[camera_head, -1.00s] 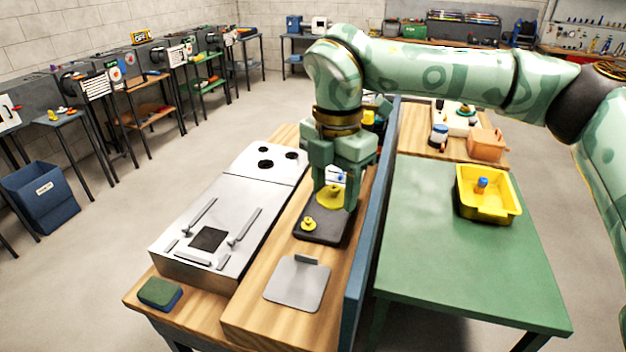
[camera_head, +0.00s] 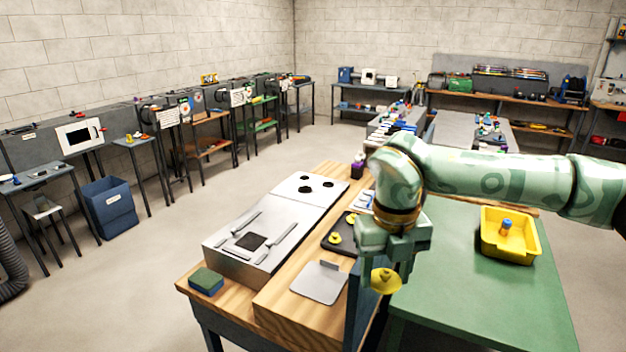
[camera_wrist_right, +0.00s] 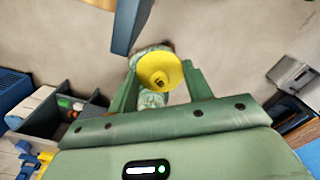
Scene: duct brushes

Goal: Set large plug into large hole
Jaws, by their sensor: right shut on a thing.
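The large yellow plug (camera_head: 385,281) is a round disc with a knob, held in my right gripper (camera_head: 386,262). In the right wrist view the plug (camera_wrist_right: 160,72) sits between the two fingers of the gripper (camera_wrist_right: 162,82). In the head view it hangs in front of the blue divider, off the wooden bench. The holes (camera_head: 305,188) are several dark round openings in the white panel at the far end of the metal unit; the plug is well to the right of and nearer than them. My left gripper is not in view.
A smaller yellow plug (camera_head: 335,239) stays on the black tray (camera_head: 338,249). A grey plate (camera_head: 319,284) lies on the wooden bench, and a green-blue sponge (camera_head: 206,281) is at its near left. A yellow bin (camera_head: 489,249) stands on the green table (camera_head: 470,300). The blue divider (camera_head: 357,305) rises between.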

